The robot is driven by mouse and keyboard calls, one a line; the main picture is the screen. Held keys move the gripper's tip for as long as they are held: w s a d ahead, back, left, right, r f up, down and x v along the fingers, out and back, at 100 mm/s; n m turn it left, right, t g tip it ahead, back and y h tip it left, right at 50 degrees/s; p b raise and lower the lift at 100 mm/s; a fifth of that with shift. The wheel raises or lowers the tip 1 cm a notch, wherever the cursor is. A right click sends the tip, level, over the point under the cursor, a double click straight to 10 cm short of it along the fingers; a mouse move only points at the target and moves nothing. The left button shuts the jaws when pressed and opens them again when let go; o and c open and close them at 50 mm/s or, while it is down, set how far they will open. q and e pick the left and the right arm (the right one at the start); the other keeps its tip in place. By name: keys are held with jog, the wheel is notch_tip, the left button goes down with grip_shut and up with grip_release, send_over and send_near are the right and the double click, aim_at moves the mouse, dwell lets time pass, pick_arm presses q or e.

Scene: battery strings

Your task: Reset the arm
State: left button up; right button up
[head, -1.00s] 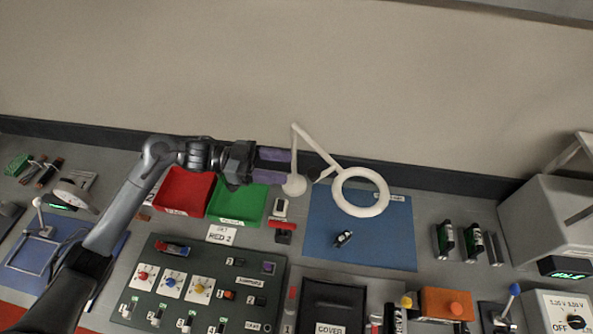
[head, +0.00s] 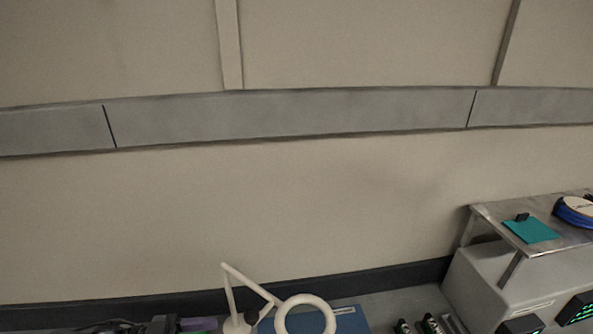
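My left gripper (head: 198,325) shows only as a sliver at the bottom edge, left of the white ring lamp (head: 292,303). A dark part of it and a purple finger pad are visible. The rest is cut off by the frame, so its opening cannot be seen. My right gripper is out of view.
A blue mat (head: 352,319) shows at the bottom edge behind the lamp. Dark upright cells (head: 431,324) stand to its right. A grey cabinet (head: 478,283) with a metal shelf (head: 488,213) is at the right. The shelf bears a teal pad (head: 531,230) and a blue coil (head: 572,214). Bare wall fills most of the view.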

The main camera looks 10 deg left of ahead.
pick_arm(q)
jog(key=s+d+f+n+t+y+p, duration=0.1)
jog(key=s+d+f+n+t+p, duration=0.15)
jog(key=s+d, duration=0.4)
jog(key=s+d+f+n+t+y+p, duration=0.25)
jog(key=s+d+p, duration=0.2)
jog(key=d, duration=0.35)
jog(key=s+a+f+n+g+y+p, duration=0.2)
jog(key=s+a+n+g+y, duration=0.3)
jog(key=s+a+y, duration=0.5)
jog(key=a+n+y, duration=0.2)
jog(key=a+y, duration=0.1)
jog(key=shift+s+a+f+g+y, duration=0.2)
jog(key=shift+s+f+g+y, duration=0.1)
jog(key=shift+f+g+y, duration=0.1)
